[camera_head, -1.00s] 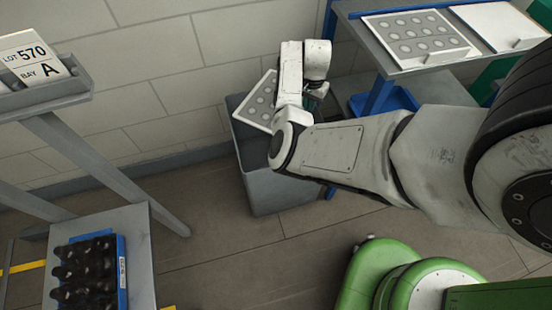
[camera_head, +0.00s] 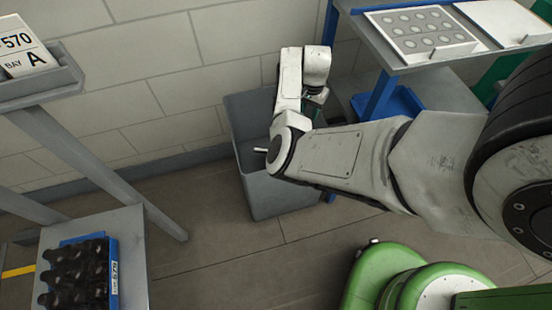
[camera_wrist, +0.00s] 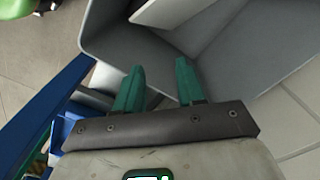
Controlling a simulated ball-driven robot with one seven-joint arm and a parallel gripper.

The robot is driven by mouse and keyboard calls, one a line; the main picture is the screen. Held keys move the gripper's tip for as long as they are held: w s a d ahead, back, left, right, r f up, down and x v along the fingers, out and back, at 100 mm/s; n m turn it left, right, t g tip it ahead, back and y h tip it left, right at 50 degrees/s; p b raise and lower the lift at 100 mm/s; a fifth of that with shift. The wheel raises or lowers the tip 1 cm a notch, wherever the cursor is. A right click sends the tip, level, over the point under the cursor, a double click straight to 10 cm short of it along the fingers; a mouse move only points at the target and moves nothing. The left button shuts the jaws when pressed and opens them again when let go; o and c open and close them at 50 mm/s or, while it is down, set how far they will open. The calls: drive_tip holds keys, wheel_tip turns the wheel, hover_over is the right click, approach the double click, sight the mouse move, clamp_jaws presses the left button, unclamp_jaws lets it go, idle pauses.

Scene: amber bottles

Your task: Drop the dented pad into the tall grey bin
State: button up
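The tall grey bin (camera_head: 275,197) stands on the floor against the wall, partly hidden by my arm. In the wrist view the bin (camera_wrist: 235,50) is open below my gripper (camera_wrist: 159,70). Its green fingers are apart with nothing between them. A pale piece (camera_wrist: 168,12), which looks like part of the dented pad, lies inside the bin in the wrist view. In the head view only a small white tab (camera_head: 260,150) shows inside the bin beside my wrist; the rest of the pad is hidden.
A grey table (camera_head: 400,66) at the upper right bears another dimpled pad (camera_head: 400,20) and a plain white board (camera_head: 500,20). A blue tray (camera_head: 402,102) sits below it. A blue crate (camera_head: 114,275) of dark bottles stands lower left, under a signed shelf (camera_head: 50,88).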

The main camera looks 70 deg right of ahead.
wheel_tip(320, 180, up, 11)
drive_tip(key=p, duration=0.1)
idle(0.6)
drive_tip(key=shift+f, duration=0.1)
